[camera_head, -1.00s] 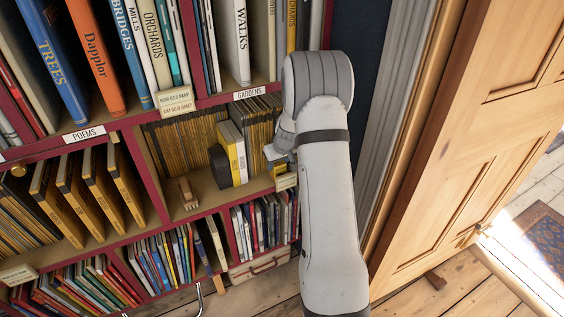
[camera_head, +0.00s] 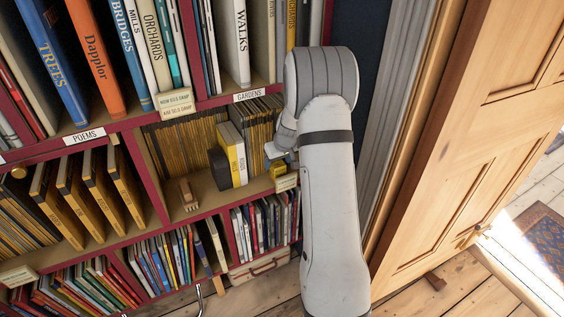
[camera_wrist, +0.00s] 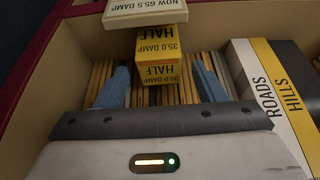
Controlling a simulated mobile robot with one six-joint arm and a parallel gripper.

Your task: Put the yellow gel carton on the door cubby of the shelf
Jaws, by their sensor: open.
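The small yellow gel carton (camera_head: 279,170) is at the front right of a middle cubby in the head view. In the wrist view the carton (camera_wrist: 162,45) shows upside-down "35.0 DAMP HALF" lettering on two faces. My gripper (camera_head: 277,152) is just behind and above it, partly hidden by my own wrist. In the wrist view my gripper (camera_wrist: 160,80) has blue fingertips spread wide, one to each side of the carton, with gaps between. It holds nothing. I cannot identify the door cubby for certain.
A pale price tag (camera_wrist: 155,10) is at the shelf's front edge by the carton. A white-and-yellow book (camera_head: 238,158) and thin books (camera_head: 258,120) stand close by. A wooden brush-like object (camera_head: 187,194) lies to the left. A wooden door (camera_head: 475,150) stands at right.

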